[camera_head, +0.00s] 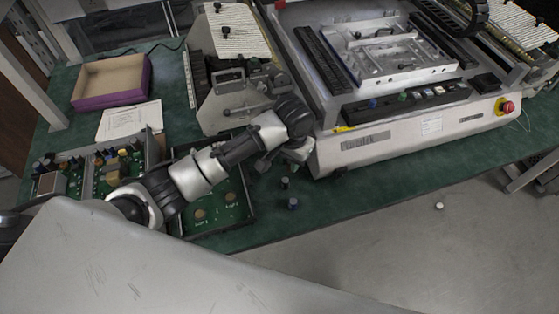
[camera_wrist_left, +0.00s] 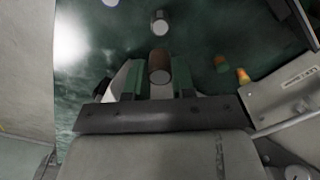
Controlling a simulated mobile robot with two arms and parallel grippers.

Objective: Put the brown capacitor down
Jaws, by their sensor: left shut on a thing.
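The brown capacitor (camera_wrist_left: 160,68) shows in the left wrist view, held between the two fingers of my left gripper (camera_wrist_left: 158,80). Its grey round end faces the camera. In the head view my left gripper (camera_head: 265,163) is over the green table, between the board tray and the white machine. The capacitor cannot be made out there, and its height above the table is unclear. My right gripper is not in view.
A grey capacitor (camera_wrist_left: 159,22) stands just beyond the held one. An orange-tipped part (camera_wrist_left: 242,76) is to the right. A tray with a green board (camera_head: 236,210) is left of the gripper; a white machine (camera_head: 375,147) is right. A blue-topped part (camera_head: 293,204) stands near the table's front edge.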

